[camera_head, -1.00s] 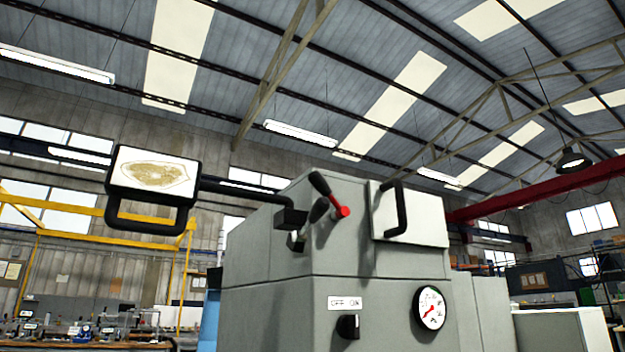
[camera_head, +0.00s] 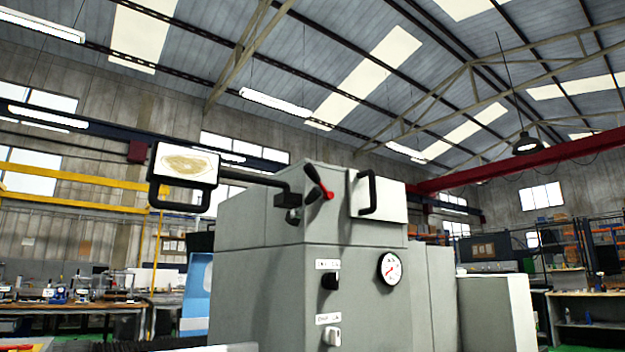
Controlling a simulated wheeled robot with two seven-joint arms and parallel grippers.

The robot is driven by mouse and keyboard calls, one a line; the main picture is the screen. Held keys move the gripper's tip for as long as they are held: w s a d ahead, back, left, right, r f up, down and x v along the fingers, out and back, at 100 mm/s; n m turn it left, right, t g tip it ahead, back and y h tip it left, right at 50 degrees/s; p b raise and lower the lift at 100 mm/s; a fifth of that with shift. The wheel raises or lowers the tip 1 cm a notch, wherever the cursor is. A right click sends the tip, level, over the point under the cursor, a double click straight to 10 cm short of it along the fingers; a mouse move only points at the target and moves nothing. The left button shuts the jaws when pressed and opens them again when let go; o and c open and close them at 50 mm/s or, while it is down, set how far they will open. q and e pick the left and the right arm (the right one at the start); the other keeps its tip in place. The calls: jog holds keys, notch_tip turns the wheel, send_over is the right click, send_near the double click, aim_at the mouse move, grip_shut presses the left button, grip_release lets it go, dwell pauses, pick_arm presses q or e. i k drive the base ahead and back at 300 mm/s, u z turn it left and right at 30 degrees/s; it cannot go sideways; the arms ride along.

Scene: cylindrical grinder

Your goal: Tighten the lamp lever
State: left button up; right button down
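The grey grinder cabinet (camera_head: 265,285) stands in the middle of the head view. A lamp (camera_head: 186,165) with a pale face and black handle sits on a black arm (camera_head: 243,176) reaching left from the cabinet's upper part. I cannot tell for certain which one is the lamp lever. Neither of my grippers is in view.
A white panel with a black handle (camera_head: 368,195), a round gauge (camera_head: 390,268), a black knob (camera_head: 329,281) and a white knob (camera_head: 332,336) are on the cabinet. Workbenches stand left (camera_head: 75,306) and right (camera_head: 590,322). A yellow rail (camera_head: 75,200) is behind.

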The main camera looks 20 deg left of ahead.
aim_at(307, 202)
jog(key=u, duration=1.1)
jog(key=i, duration=0.5)
